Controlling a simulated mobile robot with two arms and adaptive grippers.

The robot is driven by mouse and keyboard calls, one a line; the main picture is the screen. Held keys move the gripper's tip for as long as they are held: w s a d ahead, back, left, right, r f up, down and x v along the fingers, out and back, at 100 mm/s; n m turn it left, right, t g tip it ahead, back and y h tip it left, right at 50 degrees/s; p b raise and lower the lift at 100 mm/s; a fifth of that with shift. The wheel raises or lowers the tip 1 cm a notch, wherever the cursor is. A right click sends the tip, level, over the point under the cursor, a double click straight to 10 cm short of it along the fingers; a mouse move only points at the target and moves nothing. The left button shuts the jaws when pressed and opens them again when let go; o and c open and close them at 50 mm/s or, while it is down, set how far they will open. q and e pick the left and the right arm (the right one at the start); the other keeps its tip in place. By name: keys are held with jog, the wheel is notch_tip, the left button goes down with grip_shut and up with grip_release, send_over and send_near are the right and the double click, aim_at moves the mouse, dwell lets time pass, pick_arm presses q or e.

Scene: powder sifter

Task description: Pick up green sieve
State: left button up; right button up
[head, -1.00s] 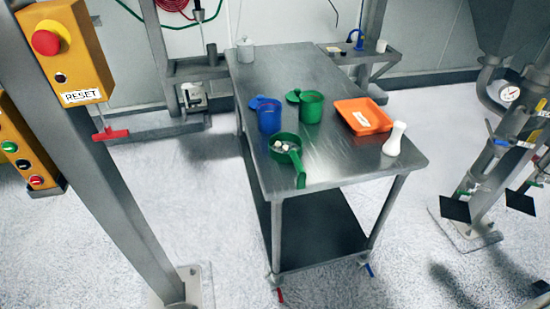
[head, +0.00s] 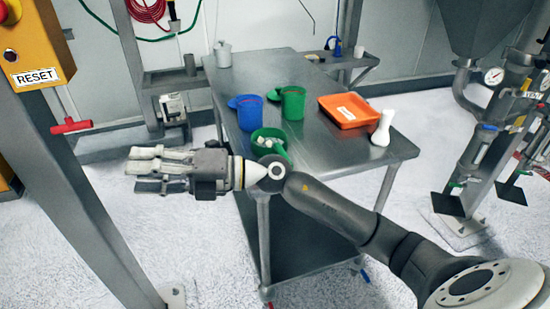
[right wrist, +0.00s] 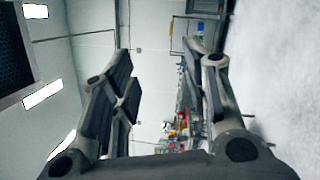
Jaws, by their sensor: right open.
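The green sieve (head: 268,139) sits near the front left corner of the steel table (head: 330,155). It holds several pale lumps, and its handle, pointing to the table's front, is partly hidden behind my right arm. My right gripper (head: 137,168) is at the left of the head view, in front of the table's left side and apart from the sieve. It points left, away from the sieve. In the right wrist view its fingers (right wrist: 160,95) are spread with nothing between them. My left gripper is not in view.
Behind the sieve stand a blue container (head: 250,113) and a green container (head: 292,104). An orange tray (head: 349,110) and a white bottle (head: 382,128) are at the table's right. A grey post (head: 80,190) with a RESET box stands at the left.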

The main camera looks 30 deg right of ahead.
notch_tip(320, 180, down, 4)
jog(key=w+d+n+g+h, duration=0.1)
jog(key=d+n+g+h, duration=0.1)
jog(key=n+g+h, duration=0.15)
jog(key=m+h, duration=0.4)
jog(key=h, duration=1.1)
send_near(281, 149)
jog(key=shift+w+a+f, duration=0.15)
jog(key=shift+a+f, duration=0.1)
jog(key=shift+f, duration=0.1)
jog(key=shift+g, duration=0.25)
jog(key=x, duration=0.4)
jog(key=shift+w+d+f, duration=0.2)
jog(key=shift+f, duration=0.05)
jog(key=p+x, duration=0.1)
jog(key=x, duration=0.3)
jog(key=shift+w+d+f+p, duration=0.1)
jog(key=shift+w+f+p, duration=0.1)
jog(key=shift+f+p, duration=0.15)
jog(key=shift+w+f, duration=0.2)
jog(key=shift+f, duration=0.25)
jog(key=shift+h, duration=0.25)
grip_shut()
